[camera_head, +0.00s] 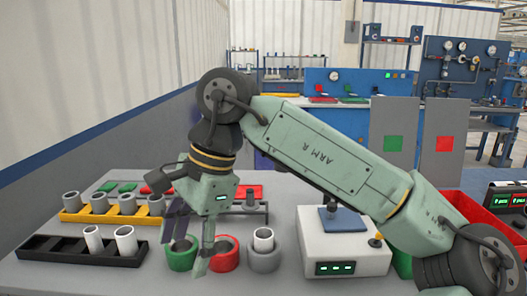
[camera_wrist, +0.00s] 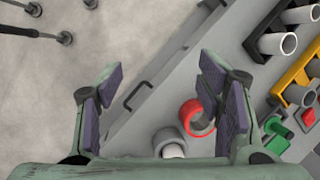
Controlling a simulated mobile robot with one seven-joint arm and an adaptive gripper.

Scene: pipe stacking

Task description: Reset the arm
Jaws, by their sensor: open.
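My gripper (camera_head: 190,240) hangs over the front of the grey table, its fingers apart and nothing between them. In the wrist view my gripper (camera_wrist: 158,85) also shows open, with floor and the table edge beyond the fingers. In the head view a green ring (camera_head: 181,259), a red ring (camera_head: 229,256) and a grey ring (camera_head: 264,261) stand in a row by the fingers. A white pipe (camera_head: 263,238) stands upright at the grey ring. The fingers partly cover the green and red rings; I cannot tell whether they touch them.
A black rack (camera_head: 65,252) with white pipes and a yellow rack (camera_head: 75,215) with grey pipes lie at left. A white box (camera_head: 347,252) with a display stands right of the rings. A red bin (camera_head: 480,212) is farther right. A wall runs along the left.

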